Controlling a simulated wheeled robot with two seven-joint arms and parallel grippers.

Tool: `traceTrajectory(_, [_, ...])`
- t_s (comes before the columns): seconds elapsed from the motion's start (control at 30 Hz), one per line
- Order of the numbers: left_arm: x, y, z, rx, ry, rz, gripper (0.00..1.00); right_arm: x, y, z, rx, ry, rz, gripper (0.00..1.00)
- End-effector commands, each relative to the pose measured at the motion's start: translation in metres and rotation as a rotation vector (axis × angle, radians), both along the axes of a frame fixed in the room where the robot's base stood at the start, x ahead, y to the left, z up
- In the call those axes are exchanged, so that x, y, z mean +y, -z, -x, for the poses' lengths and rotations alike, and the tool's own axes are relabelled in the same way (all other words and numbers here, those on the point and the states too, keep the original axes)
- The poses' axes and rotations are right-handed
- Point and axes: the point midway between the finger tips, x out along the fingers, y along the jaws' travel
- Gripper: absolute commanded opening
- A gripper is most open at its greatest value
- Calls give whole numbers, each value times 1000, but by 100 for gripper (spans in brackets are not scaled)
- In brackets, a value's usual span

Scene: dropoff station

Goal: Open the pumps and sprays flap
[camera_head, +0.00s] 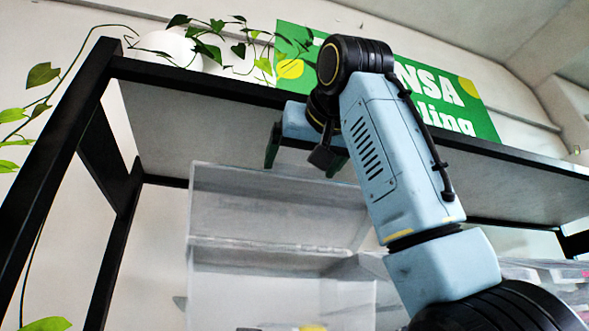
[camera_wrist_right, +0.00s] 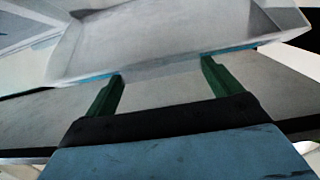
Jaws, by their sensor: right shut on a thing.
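The pumps and sprays flap looks like a clear, greyish panel (camera_head: 270,215) on the front of a clear bin in the head view. No label on it is readable. In the right wrist view a clear panel with a bluish edge (camera_wrist_right: 180,40) spans the picture above the fingers. My right gripper (camera_head: 302,168) is at the panel's top, below the shelf. Its two green fingers (camera_wrist_right: 160,82) stand well apart, shut on the panel, with their tips at its edge. The exact contact is hard to see. My left gripper is in neither view.
A black-framed shelf (camera_head: 210,83) with a grey underside is close above my right gripper. A green sign (camera_head: 470,95) and trailing plants (camera_head: 205,45) are on top. The clear bin (camera_head: 280,290) lies below the panel. Other clear bins (camera_head: 550,275) are at the right.

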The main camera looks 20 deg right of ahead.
Motion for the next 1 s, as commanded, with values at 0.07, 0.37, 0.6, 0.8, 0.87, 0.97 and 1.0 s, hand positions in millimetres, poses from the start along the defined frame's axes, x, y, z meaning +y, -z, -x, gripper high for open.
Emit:
traceTrajectory(0.07, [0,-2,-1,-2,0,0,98,-1,-7,0,8,3,-1,50])
traceTrajectory(0.37, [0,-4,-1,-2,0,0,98,-4,-12,-3,43,9,-2,50])
traceTrajectory(0.6, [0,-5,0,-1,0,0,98,-4,-12,-3,47,9,-2,50])
traceTrajectory(0.8, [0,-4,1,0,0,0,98,-4,-11,-3,48,8,-2,50])
traceTrajectory(0.87, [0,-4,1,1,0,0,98,-4,-11,-3,48,8,-2,97])
traceTrajectory(0.97, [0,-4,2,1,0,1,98,-4,-11,-4,50,8,-1,100])
traceTrajectory(1.0, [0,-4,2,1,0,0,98,-4,-11,-4,50,8,-1,100])
